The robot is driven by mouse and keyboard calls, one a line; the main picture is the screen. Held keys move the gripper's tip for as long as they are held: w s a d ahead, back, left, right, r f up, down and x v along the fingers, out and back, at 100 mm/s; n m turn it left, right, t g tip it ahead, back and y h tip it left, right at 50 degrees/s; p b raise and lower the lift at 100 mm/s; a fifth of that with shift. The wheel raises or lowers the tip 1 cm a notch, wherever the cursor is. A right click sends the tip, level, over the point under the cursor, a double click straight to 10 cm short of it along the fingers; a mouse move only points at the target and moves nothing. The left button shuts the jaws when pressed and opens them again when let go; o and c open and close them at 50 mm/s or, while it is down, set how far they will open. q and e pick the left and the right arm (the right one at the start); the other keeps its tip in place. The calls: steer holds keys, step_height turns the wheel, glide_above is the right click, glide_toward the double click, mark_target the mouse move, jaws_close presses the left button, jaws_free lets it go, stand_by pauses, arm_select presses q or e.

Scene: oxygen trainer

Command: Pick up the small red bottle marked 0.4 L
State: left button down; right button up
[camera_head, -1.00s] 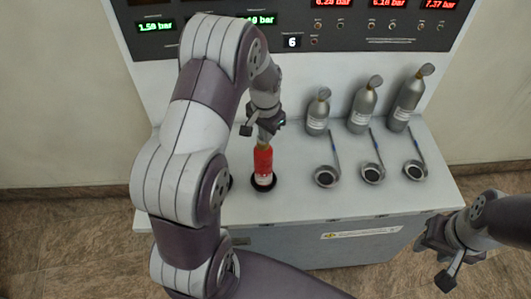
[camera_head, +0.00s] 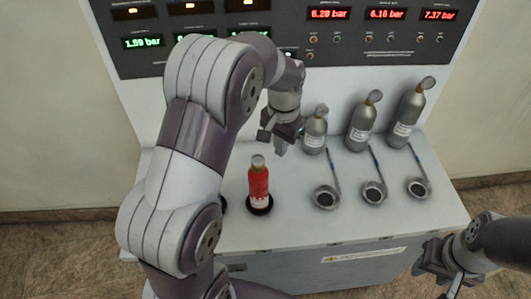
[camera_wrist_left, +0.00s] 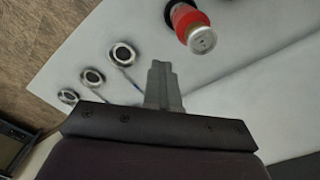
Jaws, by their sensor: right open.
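The small red bottle (camera_head: 258,184), with a pale label and a grey cap, stands upright in a round black holder (camera_head: 261,206) on the white bench top. Its marking is too small to read. It also shows from above in the left wrist view (camera_wrist_left: 188,20). My left gripper (camera_head: 285,145) is above and to the right of the bottle, apart from it, near the grey bottles. In the left wrist view its fingers (camera_wrist_left: 163,88) are together with nothing between them. My right gripper (camera_head: 440,265) is open and empty off the bench's front right corner.
Several grey bottles lean at the back right: one small (camera_head: 315,132), one medium (camera_head: 362,122), one large (camera_head: 407,112). Behind is a panel with lit displays (camera_head: 385,14). The bench front is clear.

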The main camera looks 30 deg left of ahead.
arm_select(q)
steer(key=w+d+r+p, duration=0.1)
steer(key=d+r+p, duration=0.1)
steer(key=d, duration=0.3)
steer(key=shift+w+d+r, duration=0.25)
steer(key=shift+w+r, duration=0.05)
steer(key=shift+r, duration=0.5)
steer(key=shift+c, duration=1.9)
jaws_free()
